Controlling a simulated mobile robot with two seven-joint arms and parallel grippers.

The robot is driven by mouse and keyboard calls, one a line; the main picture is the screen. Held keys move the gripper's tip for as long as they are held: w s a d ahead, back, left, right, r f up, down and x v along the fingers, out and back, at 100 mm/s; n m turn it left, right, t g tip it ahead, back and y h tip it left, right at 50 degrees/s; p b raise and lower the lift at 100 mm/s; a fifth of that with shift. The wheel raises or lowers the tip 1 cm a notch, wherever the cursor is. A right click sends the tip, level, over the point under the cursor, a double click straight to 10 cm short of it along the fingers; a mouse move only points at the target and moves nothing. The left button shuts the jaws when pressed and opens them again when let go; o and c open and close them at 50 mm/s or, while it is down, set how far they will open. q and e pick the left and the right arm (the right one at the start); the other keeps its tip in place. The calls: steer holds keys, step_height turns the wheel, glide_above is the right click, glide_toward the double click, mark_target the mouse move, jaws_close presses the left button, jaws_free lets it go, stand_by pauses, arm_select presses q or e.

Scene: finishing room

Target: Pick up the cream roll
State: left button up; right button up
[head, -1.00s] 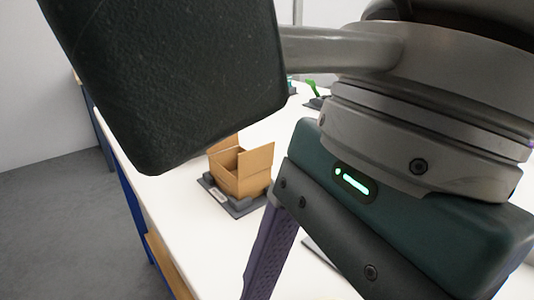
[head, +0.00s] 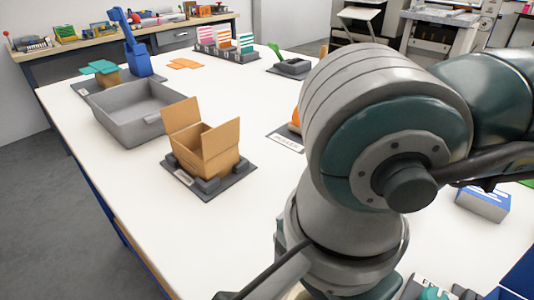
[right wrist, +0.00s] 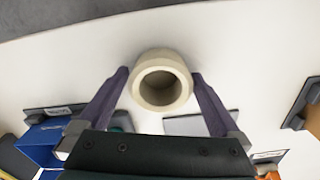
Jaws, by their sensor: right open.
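The cream roll (right wrist: 162,56) shows in the right wrist view as a thick ring with a dark hole facing the camera. It is on or over the white table (right wrist: 245,62). My right gripper (right wrist: 160,74) is open, with its purple fingers on either side of the roll and small gaps between them and it. I cannot tell how deep the roll sits between the fingers. In the head view my arm covers the right middle, and the roll and the right gripper's fingers do not show. My left gripper is not in view.
An open cardboard box (head: 217,160) sits on a dark base at the table's left edge. In the right wrist view, a blue container (right wrist: 40,142) is at lower left.

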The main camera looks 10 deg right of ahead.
steer(key=c, duration=1.1)
